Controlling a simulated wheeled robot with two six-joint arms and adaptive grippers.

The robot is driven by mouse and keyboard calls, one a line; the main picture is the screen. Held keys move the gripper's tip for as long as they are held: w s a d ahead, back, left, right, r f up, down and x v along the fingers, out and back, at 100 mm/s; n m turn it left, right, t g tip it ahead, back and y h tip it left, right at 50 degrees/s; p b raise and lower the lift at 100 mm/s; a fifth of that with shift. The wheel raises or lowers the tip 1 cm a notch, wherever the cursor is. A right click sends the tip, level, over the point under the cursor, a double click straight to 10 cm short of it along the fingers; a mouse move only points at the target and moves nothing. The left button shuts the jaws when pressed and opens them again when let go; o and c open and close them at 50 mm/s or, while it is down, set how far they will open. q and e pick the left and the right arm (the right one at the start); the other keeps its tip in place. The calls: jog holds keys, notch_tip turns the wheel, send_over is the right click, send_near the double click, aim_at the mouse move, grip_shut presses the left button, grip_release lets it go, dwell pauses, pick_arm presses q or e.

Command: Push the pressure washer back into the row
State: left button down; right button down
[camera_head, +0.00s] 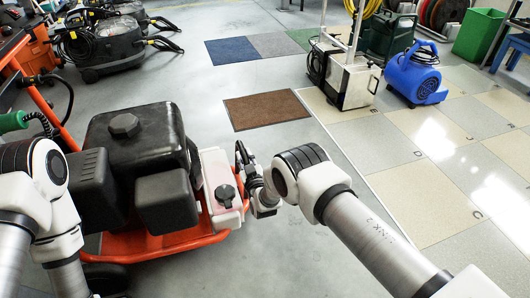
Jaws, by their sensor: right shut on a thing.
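The pressure washer (135,150) fills the lower left of the head view: a black engine on an orange frame, with a white tank (222,183) at its right side. Its orange bars run up at the left, near a green grip (12,122). My right gripper (246,168) is at the tank's right side, shut on the pressure washer; the exact contact is hard to see. My left arm comes in at the left edge beside the engine, and its gripper does not show.
A brown mat (265,110) lies ahead on open grey floor. Tiled floor marked by a white line is at right, with a steel-sided machine (345,80) and a blue blower (416,76). Black vacuums (110,45) stand at upper left. Blue, grey and green mats (232,50) lie beyond.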

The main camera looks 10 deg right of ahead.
jog(key=a, duration=0.4)
jog(key=a+p, duration=0.1)
jog(key=a, duration=0.3)
jog(key=s+a+p, duration=0.1)
jog(key=a, duration=0.3)
jog(key=c, duration=1)
grip_release()
